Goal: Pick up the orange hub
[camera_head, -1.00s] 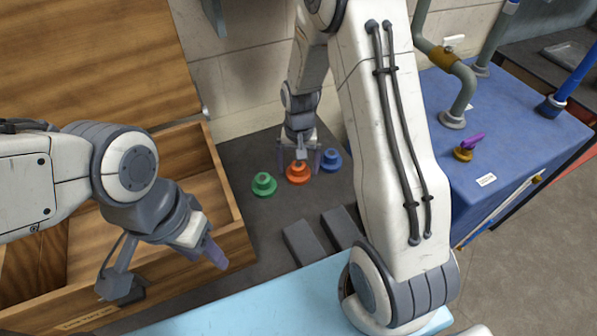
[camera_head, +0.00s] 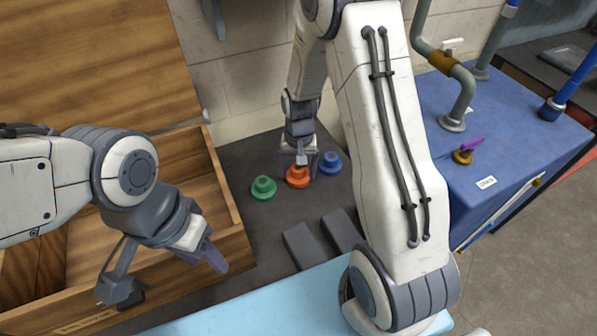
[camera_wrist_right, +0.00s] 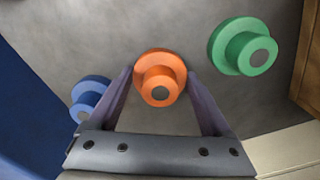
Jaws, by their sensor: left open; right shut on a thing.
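The orange hub (camera_head: 298,177) stands on the dark grey surface, between a green hub (camera_head: 263,187) on its left and a blue hub (camera_head: 330,163) on its right. My right gripper (camera_head: 298,168) reaches down from above and is shut on the orange hub. The right wrist view shows the orange hub (camera_wrist_right: 160,78) between the two finger tips, with the green hub (camera_wrist_right: 243,47) and blue hub (camera_wrist_right: 90,98) free on either side. My left gripper (camera_head: 170,275) is open and empty, above the wooden box at left.
An open wooden box (camera_head: 235,245) stands at left. Two dark grey blocks (camera_head: 303,246) lie in front of the hubs. A blue cabinet (camera_head: 420,120) with pipes and a purple-handled valve (camera_head: 467,150) stands at right. A pale wall is close behind the hubs.

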